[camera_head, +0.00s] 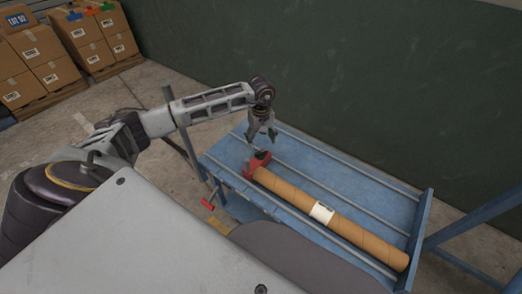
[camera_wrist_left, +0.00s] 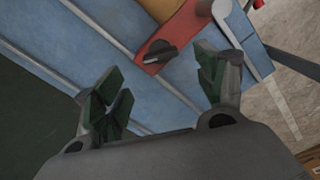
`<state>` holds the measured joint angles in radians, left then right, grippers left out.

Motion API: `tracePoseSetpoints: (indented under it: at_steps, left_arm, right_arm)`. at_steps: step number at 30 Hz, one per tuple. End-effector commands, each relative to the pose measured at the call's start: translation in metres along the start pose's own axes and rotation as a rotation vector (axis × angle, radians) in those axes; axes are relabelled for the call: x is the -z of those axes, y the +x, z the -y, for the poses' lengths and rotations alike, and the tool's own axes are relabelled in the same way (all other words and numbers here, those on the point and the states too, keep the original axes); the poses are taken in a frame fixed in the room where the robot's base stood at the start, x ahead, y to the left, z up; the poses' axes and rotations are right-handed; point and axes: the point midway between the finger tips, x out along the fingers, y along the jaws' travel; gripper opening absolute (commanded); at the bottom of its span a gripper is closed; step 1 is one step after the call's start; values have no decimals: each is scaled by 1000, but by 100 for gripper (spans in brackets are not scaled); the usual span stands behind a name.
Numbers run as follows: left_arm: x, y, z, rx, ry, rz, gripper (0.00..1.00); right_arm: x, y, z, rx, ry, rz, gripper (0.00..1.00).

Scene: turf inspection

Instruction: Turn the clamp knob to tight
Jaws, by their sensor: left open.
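The clamp knob (camera_wrist_left: 158,52) is black with a raised grip bar, on the red clamp (camera_wrist_left: 180,38). In the head view the red clamp (camera_head: 257,163) sits at the near-left end of the blue rack, by the end of a brown cardboard tube (camera_head: 360,238). My left gripper (camera_head: 263,138) is above the clamp, pointing down. In the wrist view its two dark green fingers (camera_wrist_left: 160,78) are spread apart and empty, with the knob showing beyond and between them, apart from both. Any tight or loose marking is too small to read. My right gripper is not in view.
The blue rack (camera_head: 330,175) has grey rails along it and a raised end at right. A red handle (camera_head: 208,204) juts from its near-left side. A dark green wall (camera_head: 370,90) stands behind. Cardboard boxes (camera_head: 70,45) are stacked at the far left.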

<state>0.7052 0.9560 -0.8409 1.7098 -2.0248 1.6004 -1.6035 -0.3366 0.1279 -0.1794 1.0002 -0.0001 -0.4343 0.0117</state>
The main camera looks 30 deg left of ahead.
Motion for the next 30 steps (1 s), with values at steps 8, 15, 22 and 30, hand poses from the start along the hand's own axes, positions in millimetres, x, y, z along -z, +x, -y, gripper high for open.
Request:
tracePoseSetpoints:
  at_steps: [8, 15, 22, 30]
  left_arm:
    - [0, 38, 0, 2, -1, 0, 71]
    - [0, 59, 0, 1, -1, 0, 71]
    - [0, 65, 0, 0, 0, -1, 71]
    - [0, 65, 0, 0, 0, -1, 64]
  right_arm:
    - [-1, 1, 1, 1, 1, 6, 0]
    - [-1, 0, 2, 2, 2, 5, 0]
    - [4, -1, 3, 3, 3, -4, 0]
    - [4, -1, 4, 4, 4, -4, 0]
